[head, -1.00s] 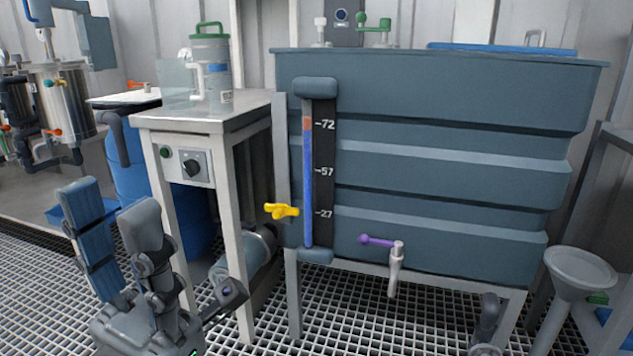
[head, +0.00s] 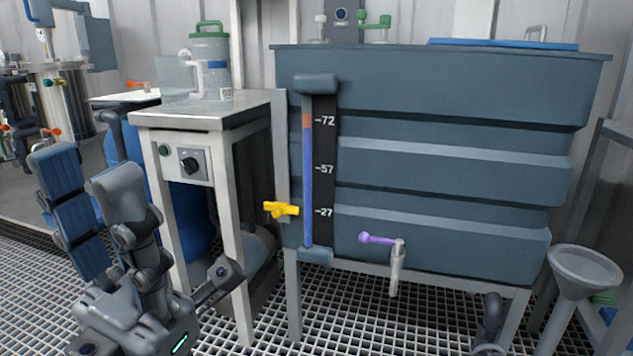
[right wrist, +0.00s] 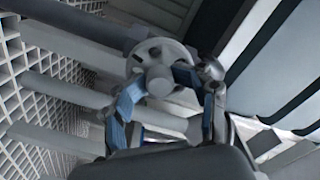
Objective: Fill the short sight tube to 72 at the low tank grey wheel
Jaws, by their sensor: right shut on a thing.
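The sight tube (head: 308,180) stands upright on the front of the blue-grey tank (head: 450,110), beside a dark scale marked 27, 57 and 72. Its blue column reaches just below the 72 mark, and a red-orange band (head: 308,121) on top is level with 72. My right gripper (right wrist: 168,100) is shut on a round grey wheel (right wrist: 158,80) in the right wrist view, its fingers on either side of the hub. The wheel cannot be made out clearly in the head view. My left gripper (head: 90,175) is open and empty at the lower left.
A yellow handle (head: 281,209) sits left of the tube, and a purple-handled tap (head: 379,239) is on the lower tank front. A table with a knob panel (head: 182,164) stands between my left gripper and the tank. A grey funnel (head: 584,267) stands at right.

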